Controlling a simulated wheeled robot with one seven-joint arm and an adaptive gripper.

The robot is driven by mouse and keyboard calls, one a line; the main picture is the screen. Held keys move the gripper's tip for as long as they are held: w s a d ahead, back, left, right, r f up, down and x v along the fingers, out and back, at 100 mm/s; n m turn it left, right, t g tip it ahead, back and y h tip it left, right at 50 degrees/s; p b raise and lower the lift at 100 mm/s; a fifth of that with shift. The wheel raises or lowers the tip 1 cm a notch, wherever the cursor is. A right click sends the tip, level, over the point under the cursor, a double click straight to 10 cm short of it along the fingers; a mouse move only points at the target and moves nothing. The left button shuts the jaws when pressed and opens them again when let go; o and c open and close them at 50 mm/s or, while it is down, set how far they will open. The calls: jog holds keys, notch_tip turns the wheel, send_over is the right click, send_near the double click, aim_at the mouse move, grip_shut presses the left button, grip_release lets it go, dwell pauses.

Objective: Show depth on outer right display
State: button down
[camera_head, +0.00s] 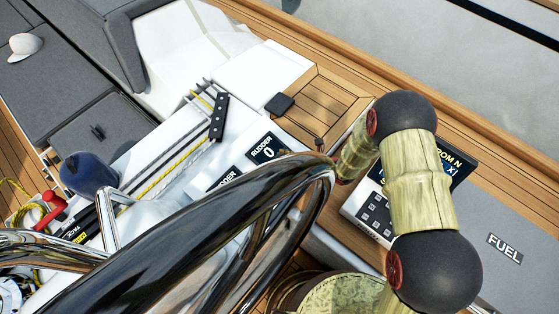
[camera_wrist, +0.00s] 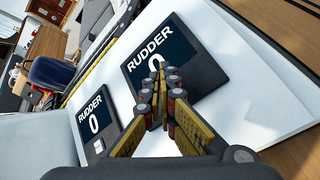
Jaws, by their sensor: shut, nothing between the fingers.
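Two dark displays sit on a white panel, and both read RUDDER 0. The right-hand display (camera_wrist: 185,68) is larger in the wrist view and is also in the head view (camera_head: 267,149). The left-hand display (camera_wrist: 93,120) is partly covered by the steering wheel in the head view (camera_head: 222,180). My gripper (camera_wrist: 160,72) is shut and empty. Its fingertips overlap the 0 and the lower part of the right-hand display; I cannot tell whether they touch it. In the head view the fingers are not clearly visible.
A shiny steering wheel (camera_head: 190,230) crosses the foreground of the head view. A black-buttoned control panel (camera_head: 376,215) is right of it, near the FUEL plate (camera_head: 505,249). A blue rounded winch (camera_head: 88,173) and a red handle (camera_head: 52,208) are at left.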

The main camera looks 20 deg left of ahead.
jog(key=shift+f, duration=0.1)
jog(key=shift+a+f+b, duration=0.1)
jog(key=shift+f+b, duration=0.2)
jog(key=shift+b, duration=0.1)
jog(key=shift+a+f+b, duration=0.1)
jog(key=shift+f+b, duration=0.3)
jog(key=shift+f, duration=0.1)
dwell(0.8)
jog(key=shift+r, duration=0.2)
jog(key=shift+d+r+p, duration=0.2)
jog(key=shift+r+p, duration=0.45)
jog(key=shift+r, duration=0.05)
jog(key=r+p, duration=0.1)
jog(key=r, duration=0.1)
jog(key=d+r+p, duration=0.1)
jog(key=r+p, duration=0.1)
jog(key=r, duration=0.1)
jog(key=shift+s, duration=0.2)
jog(key=shift+d, duration=0.1)
dwell(1.9)
